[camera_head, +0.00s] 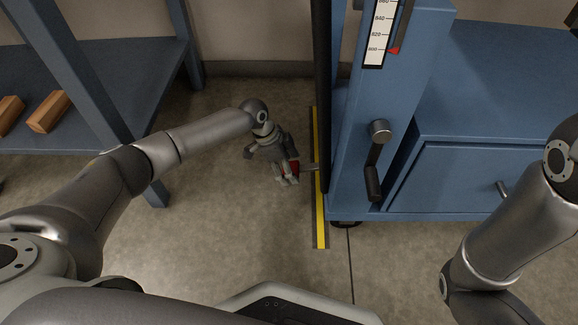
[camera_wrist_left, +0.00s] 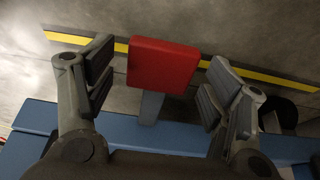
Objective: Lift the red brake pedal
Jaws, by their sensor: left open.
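The red brake pedal (camera_head: 293,168) sits low beside the blue cabinet, at the end of a grey lever (camera_head: 309,168) that reaches out from the cabinet's side. My left gripper (camera_head: 285,174) is down at the pedal and partly covers it in the head view. In the left wrist view the square red pad (camera_wrist_left: 163,66) lies between the two spread fingers of the left gripper (camera_wrist_left: 158,82), with a gap on each side. The fingers are open and hold nothing. My right arm shows at the right, but its gripper is out of view.
The blue cabinet (camera_head: 460,180) with a crank handle (camera_head: 374,170) and a scale (camera_head: 378,35) stands right of the pedal. A yellow floor stripe (camera_head: 320,215) runs along its side. A blue shelf (camera_head: 110,75) with wooden blocks (camera_head: 48,111) stands left. Floor between is clear.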

